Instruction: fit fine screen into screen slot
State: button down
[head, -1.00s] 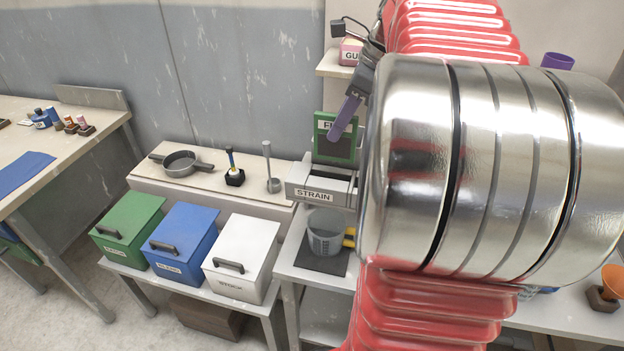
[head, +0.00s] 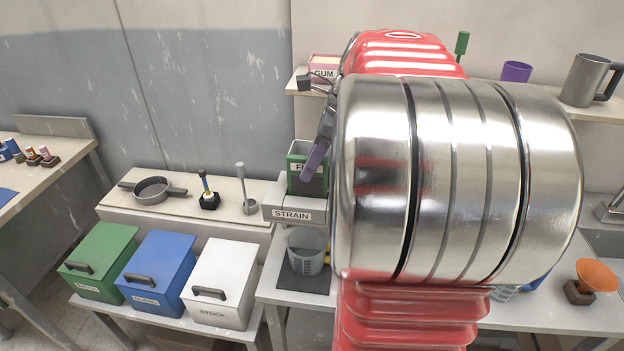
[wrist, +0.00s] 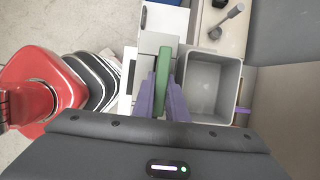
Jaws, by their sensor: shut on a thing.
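The fine screen (head: 304,166) is a green-framed panel with a partly hidden label, upright above the grey box marked STRAIN (head: 293,215). My gripper (head: 316,162) has purple fingers and is shut on the screen's upper part. In the wrist view the green screen (wrist: 162,75) shows edge-on between the fingers (wrist: 164,98). It stands between the light block of the box (wrist: 149,44) and an open grey bin (wrist: 212,86). The slot itself is hidden, and I cannot tell whether the screen's lower edge is inside it.
A clear jug (head: 306,250) stands under the box on a dark mat. Green (head: 97,262), blue (head: 166,272) and white (head: 221,283) lidded bins stand at left. A pan (head: 152,190) and a pestle (head: 246,186) are on the ledge. My arm hides much of the centre right.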

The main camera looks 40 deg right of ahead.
aim_at(302, 196)
jog(key=shift+f, duration=1.9)
jog(key=c, duration=2)
grip_release()
jog(key=shift+c, duration=0.2)
jog(key=v, duration=1.2)
